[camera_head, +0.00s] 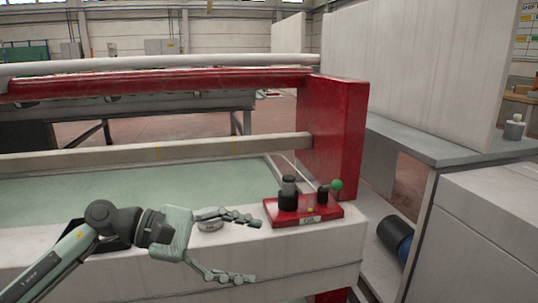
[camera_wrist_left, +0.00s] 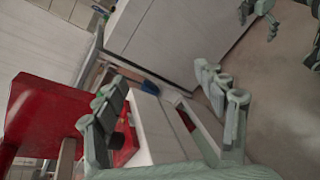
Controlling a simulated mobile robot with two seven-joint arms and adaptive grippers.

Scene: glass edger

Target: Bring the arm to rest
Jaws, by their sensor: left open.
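My left gripper (camera_head: 252,250) reaches in from the left over the white front ledge of the machine (camera_head: 310,262). Its two fingers are spread apart, with nothing between them. In the left wrist view, the open fingers (camera_wrist_left: 165,100) also show with an empty gap.
A small round pale object (camera_head: 208,224) lies on the ledge behind the gripper. A dark tray (camera_head: 112,243) is partly hidden by my left arm. A red post (camera_head: 335,135) rises behind the red tray. A grey bench (camera_head: 440,150) stands at the right.

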